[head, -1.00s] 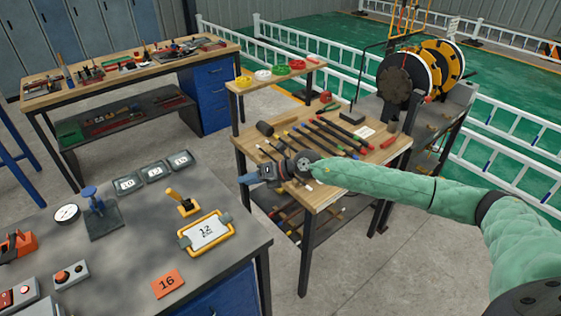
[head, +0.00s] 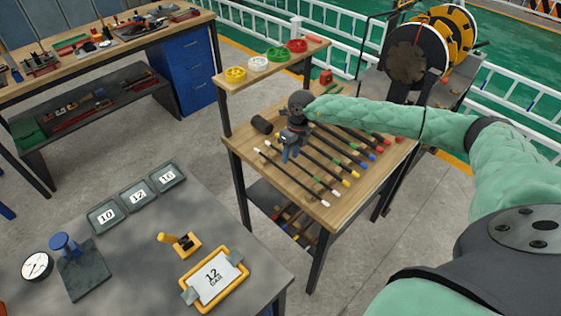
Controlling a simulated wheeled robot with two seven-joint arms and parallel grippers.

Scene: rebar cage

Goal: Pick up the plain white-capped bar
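A dark bar with white caps (head: 296,179) lies at the front left of the row of bars on the wooden rack table (head: 250,175). Its white end shows near the table's front edge. My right gripper (head: 290,156) points down over the left part of the bars, just behind the white-capped bar in the picture. Its fingers are small and dark blue-grey; I cannot tell their gap or whether they touch a bar. No bar is seen lifted. The gripper and wrist hide parts of the bars behind them. My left gripper is out of view.
Bars with yellow, blue and red caps (head: 355,158) lie close to the right. A dark cylinder (head: 262,124) lies behind. A raised shelf (head: 245,76) holds colored rings.

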